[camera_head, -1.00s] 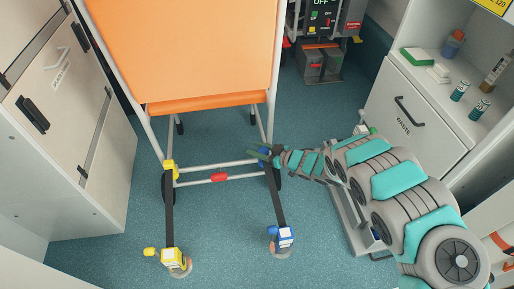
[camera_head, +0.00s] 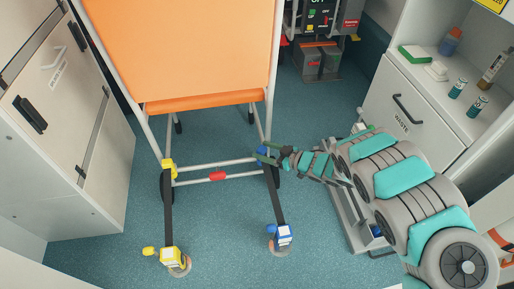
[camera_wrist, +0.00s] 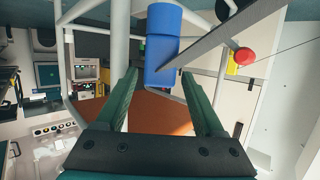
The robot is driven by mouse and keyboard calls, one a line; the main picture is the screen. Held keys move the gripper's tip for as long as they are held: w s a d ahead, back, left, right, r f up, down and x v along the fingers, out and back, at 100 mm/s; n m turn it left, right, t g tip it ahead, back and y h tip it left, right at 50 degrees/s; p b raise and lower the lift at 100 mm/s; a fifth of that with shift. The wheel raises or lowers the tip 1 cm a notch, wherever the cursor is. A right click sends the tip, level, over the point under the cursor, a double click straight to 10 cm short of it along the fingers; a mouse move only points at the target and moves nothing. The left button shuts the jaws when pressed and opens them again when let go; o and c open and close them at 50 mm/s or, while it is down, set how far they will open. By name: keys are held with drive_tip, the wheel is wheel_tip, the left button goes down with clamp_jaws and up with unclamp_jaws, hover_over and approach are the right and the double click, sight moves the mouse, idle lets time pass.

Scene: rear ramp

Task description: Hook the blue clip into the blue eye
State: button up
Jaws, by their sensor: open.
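A blue fitting (camera_head: 263,150) sits on the stretcher's lower right frame, at the upper end of a dark strap (camera_head: 275,195). In the wrist view it is a blue cylinder (camera_wrist: 161,45) against a pale tube, with the strap meeting its right side. I cannot tell the blue clip from the blue eye here; they appear together as one blue piece. My gripper (camera_head: 265,156) is open just right of the fitting. In the wrist view my gripper (camera_wrist: 159,74) has its fingers apart, with the blue piece ahead between and beyond the tips, and nothing held.
The strap runs down to a blue-and-white floor reel (camera_head: 284,235). A yellow fitting (camera_head: 168,168) and a yellow reel (camera_head: 171,257) stand left. A red piece (camera_head: 217,176) is on the crossbar. A waste cabinet (camera_head: 408,115) stands right. Floor between the straps is clear.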

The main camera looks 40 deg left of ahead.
drive_tip(key=v, duration=0.3)
drive_tip(key=shift+w, duration=0.2)
drive_tip(key=shift+s+d+r, duration=0.1)
drive_tip(key=shift+s+d, duration=0.05)
drive_tip(key=shift+d, duration=0.2)
